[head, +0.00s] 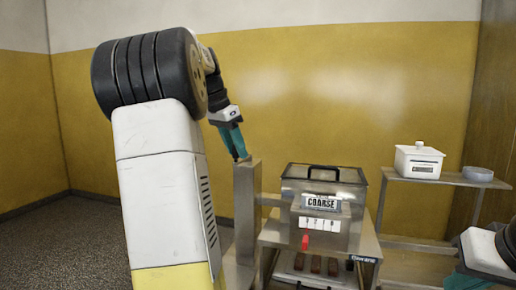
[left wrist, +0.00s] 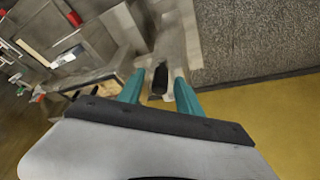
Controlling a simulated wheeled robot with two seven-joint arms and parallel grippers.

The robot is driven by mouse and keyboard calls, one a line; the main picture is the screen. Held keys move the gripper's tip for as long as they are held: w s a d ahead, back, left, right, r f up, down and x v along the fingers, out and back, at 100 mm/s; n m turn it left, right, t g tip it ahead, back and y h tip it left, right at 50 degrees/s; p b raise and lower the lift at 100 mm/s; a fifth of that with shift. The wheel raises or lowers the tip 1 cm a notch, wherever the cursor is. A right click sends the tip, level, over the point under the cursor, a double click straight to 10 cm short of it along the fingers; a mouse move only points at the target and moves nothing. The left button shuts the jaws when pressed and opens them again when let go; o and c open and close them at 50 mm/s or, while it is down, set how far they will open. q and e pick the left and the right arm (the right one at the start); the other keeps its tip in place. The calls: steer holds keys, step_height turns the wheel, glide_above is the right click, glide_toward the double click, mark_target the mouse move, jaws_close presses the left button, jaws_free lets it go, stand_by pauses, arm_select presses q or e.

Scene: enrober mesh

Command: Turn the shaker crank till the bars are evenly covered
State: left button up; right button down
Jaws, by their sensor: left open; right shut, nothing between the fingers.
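The steel shaker (head: 322,200) stands right of centre in the head view, with a "COARSE" label, a small number counter and a red tab (head: 305,242). Several dark brown bars (head: 315,264) lie beneath it; how evenly they are covered is too small to tell. My left gripper (head: 238,152) is open above the top of a steel post left of the shaker. In the left wrist view, a dark knob-like piece (left wrist: 160,78) shows between its teal fingers; I cannot tell whether it is the crank grip. My right gripper (head: 465,283) is shut and empty at the lower right, partly cut off.
The upright steel post (head: 246,205) stands close beside the shaker. A steel side table (head: 440,180) at the right carries a white lidded box (head: 418,160) and stacked grey dishes (head: 477,174). The floor at left is clear.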

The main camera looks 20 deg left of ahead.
arm_select(q)
jaws_close()
stand_by(1.4)
